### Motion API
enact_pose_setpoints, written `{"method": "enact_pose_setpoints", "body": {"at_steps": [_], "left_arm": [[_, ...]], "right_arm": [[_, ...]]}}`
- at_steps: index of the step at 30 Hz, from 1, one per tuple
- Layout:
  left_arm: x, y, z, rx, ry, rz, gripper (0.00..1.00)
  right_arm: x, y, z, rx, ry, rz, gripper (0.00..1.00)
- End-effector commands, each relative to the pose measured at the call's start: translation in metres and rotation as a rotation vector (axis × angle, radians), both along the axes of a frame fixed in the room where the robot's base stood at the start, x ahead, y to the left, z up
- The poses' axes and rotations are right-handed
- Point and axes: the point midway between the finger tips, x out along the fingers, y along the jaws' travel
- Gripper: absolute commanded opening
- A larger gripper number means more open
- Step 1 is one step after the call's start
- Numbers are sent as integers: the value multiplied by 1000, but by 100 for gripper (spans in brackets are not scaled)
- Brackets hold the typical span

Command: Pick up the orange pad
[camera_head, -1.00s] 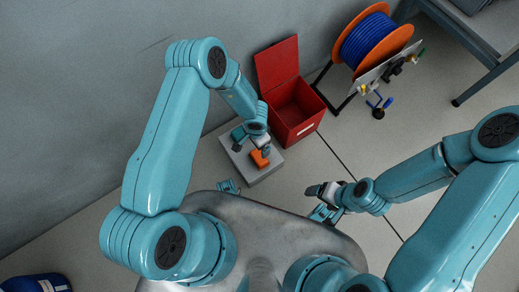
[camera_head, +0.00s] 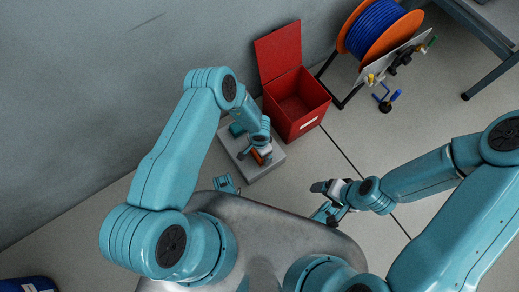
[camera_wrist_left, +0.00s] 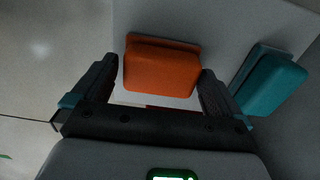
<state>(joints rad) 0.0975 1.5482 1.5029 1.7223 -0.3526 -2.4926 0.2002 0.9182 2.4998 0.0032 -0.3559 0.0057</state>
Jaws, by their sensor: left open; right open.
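The orange pad (camera_wrist_left: 160,70) lies on a light grey block (camera_head: 262,172). In the left wrist view it sits between the two open fingers of my left gripper (camera_wrist_left: 158,90). The right finger is very close to the pad's edge; I cannot tell whether it touches. In the head view the pad (camera_head: 258,156) is mostly hidden by my left gripper (camera_head: 256,155), which is low over the block. My right gripper (camera_head: 322,200) is open and empty, away from the block to the right.
A teal pad (camera_wrist_left: 272,82) lies on the block, right of the orange pad in the wrist view. A red open-lidded box (camera_head: 297,107) stands just behind the block. A blue hose reel (camera_head: 378,35) and a metal table (camera_head: 482,40) are further right. A grey wall rises behind.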

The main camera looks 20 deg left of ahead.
Motion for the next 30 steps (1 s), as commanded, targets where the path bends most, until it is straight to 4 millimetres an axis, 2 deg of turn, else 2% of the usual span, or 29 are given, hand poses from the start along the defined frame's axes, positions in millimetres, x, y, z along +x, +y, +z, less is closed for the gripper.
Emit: {"method": "enact_pose_setpoints", "body": {"at_steps": [1,3,10,12,14,16,17,25,30], "left_arm": [[0,1,-8,0,0,1,100],[1,1,-11,-1,-1,2,100],[0,1,-11,0,0,1,100],[0,1,-11,0,0,1,77],[1,1,-11,0,0,1,59],[1,1,-11,-1,-1,1,59],[1,1,-11,-1,-1,1,54],[1,1,-6,0,-1,1,54],[2,1,17,0,-3,-1,54]], "right_arm": [[1,-1,-4,0,-1,-3,80],[1,-1,-5,0,-2,-4,80],[1,-1,-3,0,-2,-4,80],[1,-1,-3,0,-2,-4,80],[1,-1,-3,0,-2,-4,80],[1,-1,-3,0,-2,-4,80],[1,-1,-3,0,-2,-4,80],[1,-1,-1,0,-1,-3,80],[-1,1,9,0,2,4,80]]}}
